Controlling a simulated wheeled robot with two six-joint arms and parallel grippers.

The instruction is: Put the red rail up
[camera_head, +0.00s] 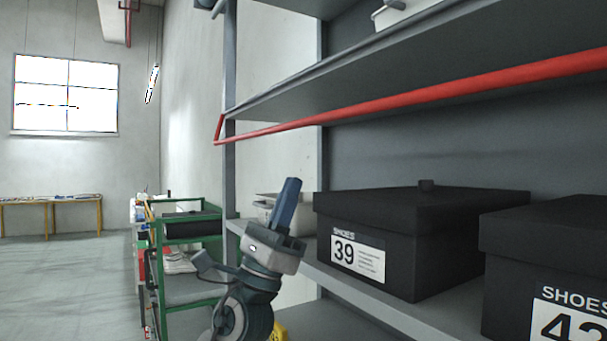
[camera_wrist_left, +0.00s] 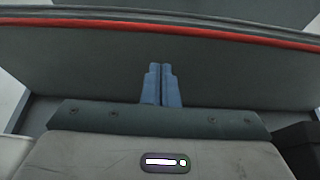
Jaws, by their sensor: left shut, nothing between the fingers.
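The red rail (camera_head: 420,95) runs along the front of the upper shelf in the head view, just below the shelf edge, with a short bent end at the left post. It also crosses the top of the left wrist view (camera_wrist_left: 230,36). My left gripper (camera_head: 291,182) points up below the rail, in front of the lower shelf, apart from the rail. Its two blue fingers (camera_wrist_left: 160,70) are together with nothing between them. My right gripper does not show.
A black shoe box marked 39 (camera_head: 415,245) and another black shoe box (camera_head: 550,255) stand on the lower shelf (camera_head: 355,290). A pale bin (camera_head: 268,205) stands behind my gripper. A green cart (camera_head: 190,290) is at the left. The floor (camera_head: 70,285) further left is open.

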